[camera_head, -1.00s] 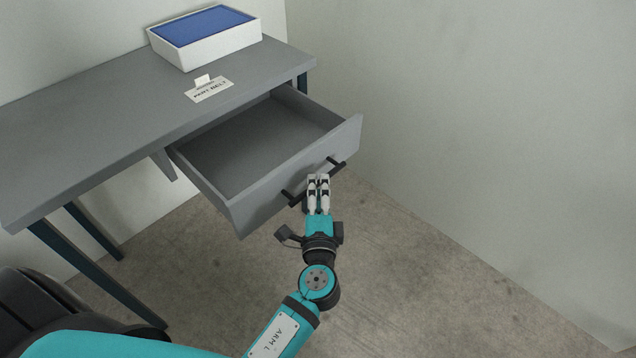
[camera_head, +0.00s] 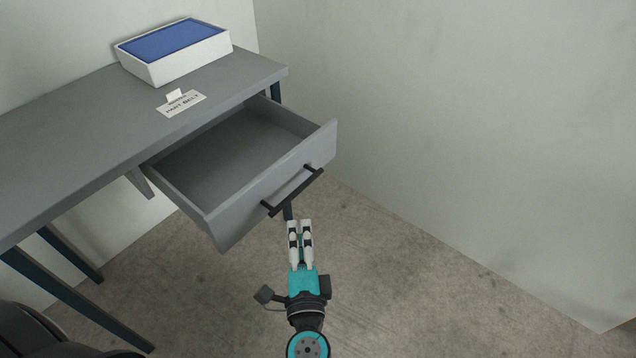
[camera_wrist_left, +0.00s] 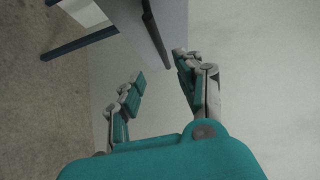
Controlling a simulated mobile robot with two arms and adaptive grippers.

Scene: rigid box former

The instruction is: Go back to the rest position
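My left gripper (camera_head: 300,228) is in front of the open drawer, below and apart from its black handle (camera_head: 292,192). In the left wrist view the gripper (camera_wrist_left: 158,68) has its two fingers spread wide with nothing between them. The drawer (camera_head: 262,196) is grey, pulled out of the desk and empty as far as I can see. Its front and the handle also show at the top of the left wrist view. My right gripper is not in either view.
The grey desk (camera_head: 60,140) carries a white box (camera_head: 190,66) with a blue top and a small label card (camera_head: 182,104). A pale wall (camera_head: 450,130) stands to the right. The concrete floor (camera_head: 400,270) between is clear.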

